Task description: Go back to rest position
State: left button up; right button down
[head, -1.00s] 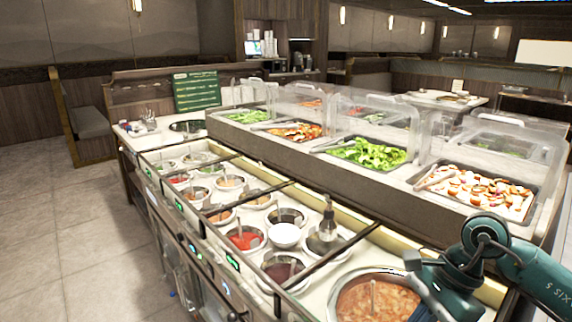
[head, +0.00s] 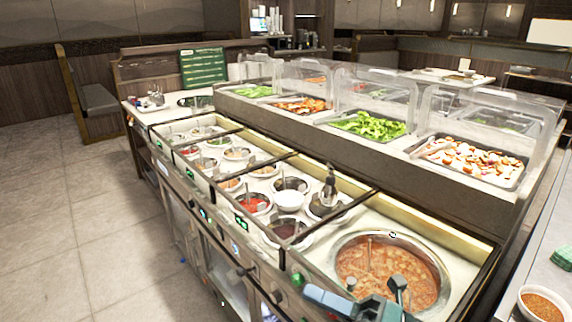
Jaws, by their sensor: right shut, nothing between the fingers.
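My right gripper (head: 365,303) shows at the bottom edge of the head view, right of the middle. Only part of it is in the picture. It is shut, with no object seen in it. It appears in front of the near rim of the large round soup pot (head: 440,303), which holds a reddish stew and a ladle. Whether it touches the pot I cannot tell. My left gripper is not in view.
The counter has several sauce wells, including a red sauce (head: 252,203) and a white bowl (head: 289,200). Food trays, such as the green leaves (head: 368,126), sit behind clear guards. A bowl of orange soup (head: 540,304) stands at the lower right. Open floor (head: 80,230) lies left.

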jog(key=d+f+m+t+h, duration=0.4)
jog(key=f+m+h, duration=0.3)
jog(key=m, duration=0.6)
jog(key=d+f+m+t+h, duration=0.45)
jog(key=f+m+h, duration=0.25)
jog(key=m, duration=0.5)
jog(key=s+d+f+m+g+h, duration=0.1)
jog(key=s+f+m+g+h, duration=0.2)
jog(key=f, duration=1)
jog(key=s+m+g, duration=0.2)
jog(key=s+m, duration=0.3)
jog(key=s, duration=0.1)
jog(key=shift+s+m, duration=0.25)
jog(key=shift+m, duration=0.15)
jog(key=shift+d+g, duration=0.15)
jog(key=shift+g, duration=0.1)
